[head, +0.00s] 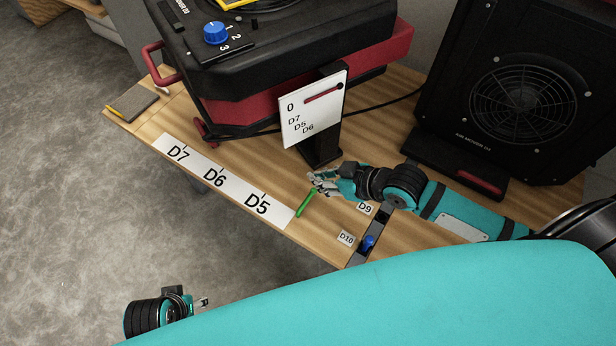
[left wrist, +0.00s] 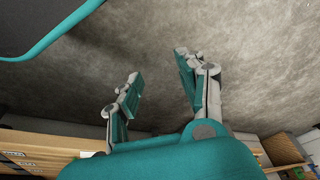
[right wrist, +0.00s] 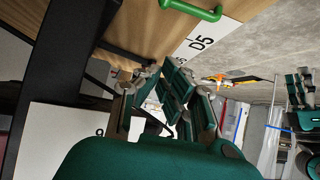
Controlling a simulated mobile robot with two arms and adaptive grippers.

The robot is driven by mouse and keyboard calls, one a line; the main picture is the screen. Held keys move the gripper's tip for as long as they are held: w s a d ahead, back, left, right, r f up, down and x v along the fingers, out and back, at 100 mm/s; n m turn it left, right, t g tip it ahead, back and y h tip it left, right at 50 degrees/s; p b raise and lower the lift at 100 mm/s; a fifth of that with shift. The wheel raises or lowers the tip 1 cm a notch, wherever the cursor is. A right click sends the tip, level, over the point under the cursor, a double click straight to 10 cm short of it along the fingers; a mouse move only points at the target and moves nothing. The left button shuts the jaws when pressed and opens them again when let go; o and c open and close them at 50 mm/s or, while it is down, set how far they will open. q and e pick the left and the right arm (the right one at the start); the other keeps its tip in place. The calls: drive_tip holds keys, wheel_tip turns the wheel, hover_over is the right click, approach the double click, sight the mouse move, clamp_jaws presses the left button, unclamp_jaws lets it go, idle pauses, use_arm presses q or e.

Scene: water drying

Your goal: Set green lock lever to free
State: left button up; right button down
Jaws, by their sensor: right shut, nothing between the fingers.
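The green lock lever (head: 306,202) is a short green bar at the table's front edge, right of the D5 label. It slants up to the right in the head view. In the right wrist view the green lever (right wrist: 192,9) shows at the top edge. My right gripper (head: 318,181) is shut and empty just behind and right of the lever, low over the table. A small gap seems to lie between them. My left gripper (head: 203,302) is out over the floor, away from the table. Its fingers (left wrist: 158,68) are apart and empty in the left wrist view.
A label strip (head: 214,177) with D7, D6, D5 runs along the front edge. A sign on a black post (head: 313,109) stands behind my right gripper. A black fan unit (head: 525,95) and a red-black machine (head: 300,80) fill the back. A blue knob (head: 369,242) sits near D10.

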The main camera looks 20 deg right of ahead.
sight(306, 202)
drive_tip(key=b+x, duration=0.2)
drive_tip(key=x, duration=0.6)
drive_tip(key=shift+w+a+f+b, duration=0.15)
drive_tip(key=shift+a+f+b, duration=0.05)
drive_tip(key=shift+f+b, duration=0.1)
drive_tip(key=shift+s+d+f, duration=0.65)
drive_tip(key=shift+s+f, duration=0.15)
use_arm(q)
drive_tip(key=v, duration=0.8)
drive_tip(key=shift+w+a+t+b, duration=0.2)
drive_tip(key=shift+t+b, duration=0.1)
drive_tip(key=shift+b, duration=0.05)
use_arm(e)
drive_tip(key=shift+s+d+f, duration=0.25)
drive_tip(key=shift+s+d, duration=0.15)
drive_tip(key=shift+s, duration=0.1)
use_arm(q)
drive_tip(key=shift+r, duration=0.1)
drive_tip(key=shift+w+d+r+p, duration=0.15)
drive_tip(key=shift+r+p, duration=0.4)
drive_tip(key=shift+p, duration=0.1)
use_arm(e)
drive_tip(key=shift+s+d+m+h, duration=0.1)
drive_tip(key=shift+s+m+h, duration=0.05)
drive_tip(key=shift+m+h, duration=0.15)
